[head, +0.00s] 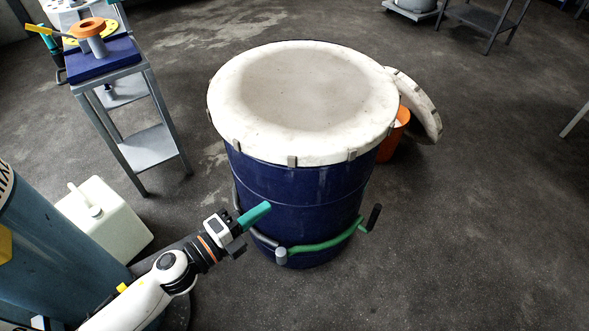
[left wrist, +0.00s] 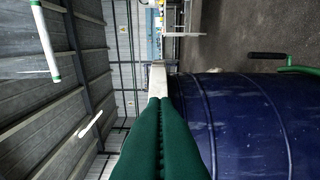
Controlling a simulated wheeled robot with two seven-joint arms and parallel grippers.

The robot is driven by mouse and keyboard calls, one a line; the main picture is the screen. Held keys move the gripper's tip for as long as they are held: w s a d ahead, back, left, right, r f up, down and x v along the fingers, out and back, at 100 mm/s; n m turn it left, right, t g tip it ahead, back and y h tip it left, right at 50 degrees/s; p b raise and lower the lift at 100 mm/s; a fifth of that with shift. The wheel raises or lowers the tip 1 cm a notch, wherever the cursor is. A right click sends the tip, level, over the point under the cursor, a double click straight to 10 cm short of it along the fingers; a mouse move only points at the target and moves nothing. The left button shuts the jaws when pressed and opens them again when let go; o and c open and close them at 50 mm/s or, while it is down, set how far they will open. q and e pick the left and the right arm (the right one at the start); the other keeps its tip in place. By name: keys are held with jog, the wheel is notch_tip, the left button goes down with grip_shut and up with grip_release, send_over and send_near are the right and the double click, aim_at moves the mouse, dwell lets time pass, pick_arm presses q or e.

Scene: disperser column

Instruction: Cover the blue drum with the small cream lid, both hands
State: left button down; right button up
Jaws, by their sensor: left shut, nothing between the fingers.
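The blue drum (head: 290,195) stands upright in the middle of the head view. A round cream lid (head: 300,95) with a greyish centre lies flat across its top, with several small clips around the edge. A second cream disc (head: 417,105) leans behind the drum at the right, partly hidden; it looks smaller. My left gripper (head: 262,208) is shut and empty, in front of the drum's left side below the lid. In the left wrist view its green fingers (left wrist: 159,105) are together beside the drum wall (left wrist: 235,125), with the pale rim (left wrist: 157,78) beyond the tips. My right gripper is not in view.
A green bar with a black grip (head: 330,243) curves around the drum's lower front. An orange bucket (head: 396,138) stands behind it. A white canister (head: 108,218) and a metal stand (head: 150,147) are at the left.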

aim_at(294, 145)
pick_arm(q)
jog(key=shift+w+a+p+x, duration=0.35)
jog(key=shift+p+x, duration=0.15)
jog(key=shift+x, duration=1.55)
jog(key=shift+w+a+p+x, duration=0.35)
jog(key=shift+p+x, duration=0.1)
jog(key=shift+x, duration=1.6)
jog(key=shift+w+a+p+x, duration=0.4)
jog(key=shift+p+x, duration=0.1)
jog(key=shift+x, duration=1.55)
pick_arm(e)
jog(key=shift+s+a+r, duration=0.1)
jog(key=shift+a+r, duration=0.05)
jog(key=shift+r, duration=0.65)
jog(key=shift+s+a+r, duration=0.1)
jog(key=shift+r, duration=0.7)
pick_arm(q)
jog(key=shift+s+f, duration=0.1)
jog(key=w+b, duration=0.2)
jog(key=w, duration=0.6)
jog(key=shift+d+f, duration=0.1)
jog(key=shift+d, duration=0.05)
jog(key=shift+w, duration=0.35)
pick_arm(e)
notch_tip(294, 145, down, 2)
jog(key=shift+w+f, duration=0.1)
